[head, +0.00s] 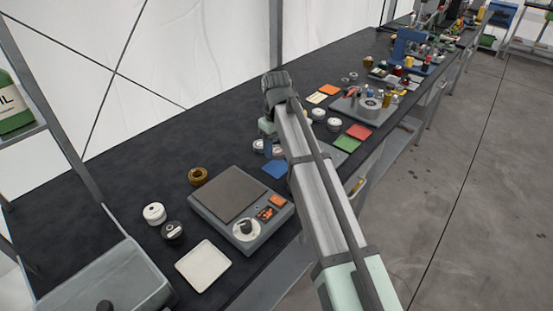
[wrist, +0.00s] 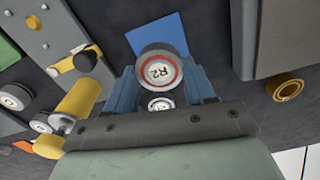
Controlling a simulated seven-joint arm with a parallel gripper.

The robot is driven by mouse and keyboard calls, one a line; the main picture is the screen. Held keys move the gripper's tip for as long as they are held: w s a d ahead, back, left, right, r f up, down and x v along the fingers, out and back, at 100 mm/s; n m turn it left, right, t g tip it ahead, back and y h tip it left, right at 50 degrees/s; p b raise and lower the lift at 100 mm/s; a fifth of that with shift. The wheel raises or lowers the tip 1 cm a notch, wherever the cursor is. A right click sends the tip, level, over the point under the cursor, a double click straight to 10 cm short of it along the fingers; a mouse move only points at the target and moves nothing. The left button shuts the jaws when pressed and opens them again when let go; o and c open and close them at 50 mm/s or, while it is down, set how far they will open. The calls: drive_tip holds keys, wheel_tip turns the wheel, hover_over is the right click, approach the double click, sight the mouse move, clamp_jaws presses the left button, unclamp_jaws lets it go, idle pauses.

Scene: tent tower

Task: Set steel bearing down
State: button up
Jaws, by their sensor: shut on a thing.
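A steel bearing (wrist: 158,70) with a red ring and the marking R2 sits between the blue fingers of my gripper (wrist: 161,85) in the wrist view. The fingers are shut on it. A smaller white-faced round part (wrist: 160,105) shows just below it, between the fingers. In the head view my gripper (head: 268,146) is low over the dark bench, left of my arm, with pale round faces on either side of the blue finger. A blue square (head: 275,169) lies just in front of it, and also shows beyond the bearing in the wrist view (wrist: 160,35). I cannot tell whether the bearing touches the bench.
A scale (head: 235,200) with a brown plate stands left of my arm. A brass ring (head: 198,176), round parts (head: 154,213) and a white tray (head: 204,265) are near it. Green (head: 346,143) and red (head: 359,132) squares lie right of my arm.

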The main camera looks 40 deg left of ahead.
sight(277, 167)
drive_tip(key=shift+f, duration=2.45)
drive_tip(key=o, duration=1.3)
drive_tip(key=shift+f, duration=0.1)
drive_tip(key=shift+c, duration=0.2)
wheel_tip(277, 167, up, 12)
drive_tip(key=shift+r, duration=0.15)
